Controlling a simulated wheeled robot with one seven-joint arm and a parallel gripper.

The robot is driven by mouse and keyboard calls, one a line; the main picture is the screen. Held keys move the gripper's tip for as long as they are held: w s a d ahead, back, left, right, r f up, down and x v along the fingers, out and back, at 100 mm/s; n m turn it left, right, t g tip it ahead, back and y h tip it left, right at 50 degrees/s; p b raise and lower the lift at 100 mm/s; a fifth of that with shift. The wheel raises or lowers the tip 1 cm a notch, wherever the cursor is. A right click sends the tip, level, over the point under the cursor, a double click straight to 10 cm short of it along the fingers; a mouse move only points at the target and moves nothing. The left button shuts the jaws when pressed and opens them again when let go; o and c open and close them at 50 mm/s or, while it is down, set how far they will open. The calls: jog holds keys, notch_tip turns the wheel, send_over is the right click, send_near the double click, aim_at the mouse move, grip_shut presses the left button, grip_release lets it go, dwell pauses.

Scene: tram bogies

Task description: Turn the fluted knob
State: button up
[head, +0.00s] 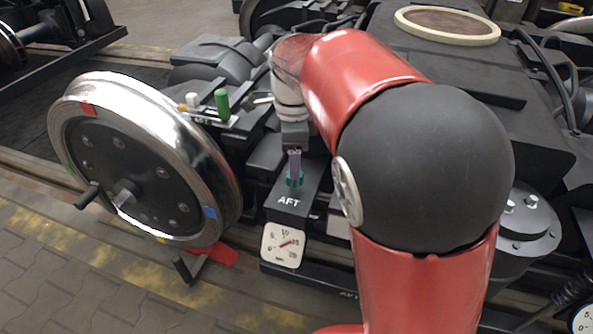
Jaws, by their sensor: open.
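A teal knob (295,182), which looks like the fluted knob, sits on top of a dark box marked AFT (290,202). The fluting is too small to make out clearly. My gripper (295,168) points down right over the knob, with a purple part showing at its fingers. It is open, and its fingertips are at or just above the knob. I cannot tell whether they touch it. A white dial gauge (282,245) with a red needle is on the front of the AFT box, below the knob.
A large steel wheel (140,160) with a crank handle stands to the left. A green upright handle (222,104) is on a small plate behind it. A red chock-like piece (215,256) lies by the wheel's foot. My red arm hides much of the right side.

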aim_at(295, 184)
jog(key=shift+f+b, duration=0.3)
jog(key=shift+f, duration=1.7)
jog(key=c, duration=1)
jog(key=shift+r+n+p, duration=0.1)
jog(key=shift+n+p, duration=0.2)
jog(key=shift+n, duration=0.1)
